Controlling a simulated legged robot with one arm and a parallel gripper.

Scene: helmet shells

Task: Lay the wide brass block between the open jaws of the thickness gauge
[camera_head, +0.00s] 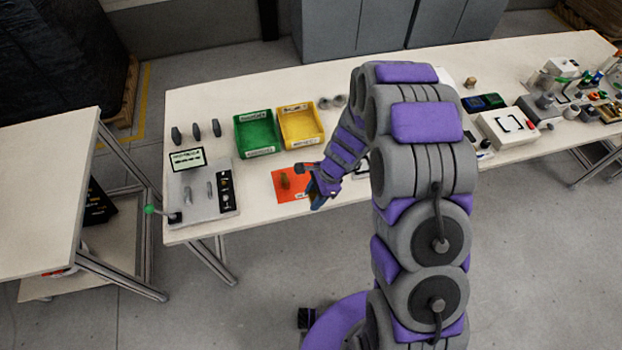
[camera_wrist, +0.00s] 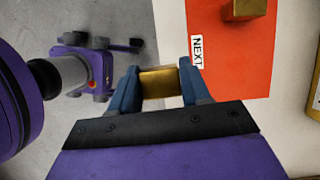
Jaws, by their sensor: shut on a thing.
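My gripper (camera_head: 316,192) is shut on a brass block (camera_wrist: 159,83), which sits between its two blue fingers in the wrist view. The wrist view shows the gripper beside the orange mat, with bare floor below part of it. A second brass block (camera_wrist: 243,8) stands on the mat; it also shows in the head view (camera_head: 285,181). I cannot tell which of the two is wider. The thickness gauge appears to be the grey plate device (camera_head: 198,207) at the table's left end, with two upright grey jaws apart and a green-knobbed lever. No block shows between the jaws.
The orange mat (camera_head: 291,195) carries a "NEXT" label. A green bin (camera_head: 257,150) and a yellow bin (camera_head: 301,144) stand behind it. Several dark upright pieces (camera_head: 196,131) stand behind the gauge. Other devices crowd the table's right end.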

